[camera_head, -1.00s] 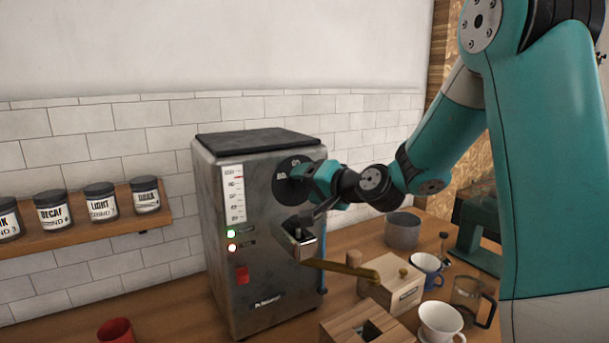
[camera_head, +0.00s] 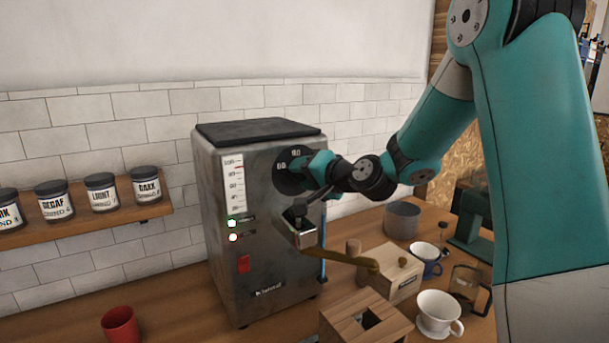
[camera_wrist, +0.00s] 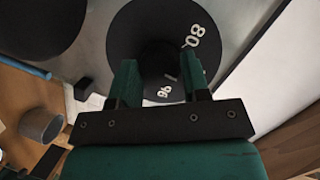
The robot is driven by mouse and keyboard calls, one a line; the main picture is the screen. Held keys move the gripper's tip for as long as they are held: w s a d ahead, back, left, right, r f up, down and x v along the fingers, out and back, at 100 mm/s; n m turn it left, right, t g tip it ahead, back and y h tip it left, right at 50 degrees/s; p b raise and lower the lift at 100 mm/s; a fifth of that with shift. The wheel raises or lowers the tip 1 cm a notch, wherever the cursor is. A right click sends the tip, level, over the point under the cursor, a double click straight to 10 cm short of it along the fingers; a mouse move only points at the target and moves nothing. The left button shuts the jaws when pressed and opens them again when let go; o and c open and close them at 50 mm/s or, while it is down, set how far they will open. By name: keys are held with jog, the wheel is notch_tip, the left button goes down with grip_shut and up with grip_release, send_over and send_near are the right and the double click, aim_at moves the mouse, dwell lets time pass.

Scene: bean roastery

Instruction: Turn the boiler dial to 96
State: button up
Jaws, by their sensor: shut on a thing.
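The boiler dial is a black round disc (camera_head: 285,184) with white numbers on the front of a steel boiler machine (camera_head: 262,225). My gripper (camera_head: 308,174) is at the dial, shut on its central knob, which the fingers mostly hide in the head view. In the wrist view my gripper (camera_wrist: 160,78) has one finger on each side of the dark knob. The dial disc (camera_wrist: 150,18) shows "80" at the upper right and "96" low between the fingers. A small pale mark sits just above the "96".
A white scale (camera_head: 232,190) with a red mark near its top is left of the dial. A portafilter handle (camera_head: 345,259) juts out below my gripper. A wooden box (camera_head: 390,268), a white cup (camera_head: 438,312) and a grey canister (camera_head: 402,220) stand right. A red cup (camera_head: 120,325) stands left.

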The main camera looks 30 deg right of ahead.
jog(key=shift+f, duration=0.15)
jog(key=m+b, duration=0.1)
jog(key=m, duration=0.1)
jog(key=m+t+y+b, duration=0.1)
jog(key=m+b, duration=0.1)
jog(key=shift+d+f, duration=0.1)
jog(key=shift+f, duration=0.1)
jog(key=m+b, duration=0.1)
jog(key=m, duration=0.2)
jog(key=shift+t+y+b, duration=0.3)
jog(key=shift+t+b, duration=0.1)
jog(key=shift+m+t+b, duration=0.35)
jog(key=shift+m+t, duration=0.15)
jog(key=shift+m, duration=1.2)
jog(key=o, duration=0.9)
jog(key=shift+r, duration=0.1)
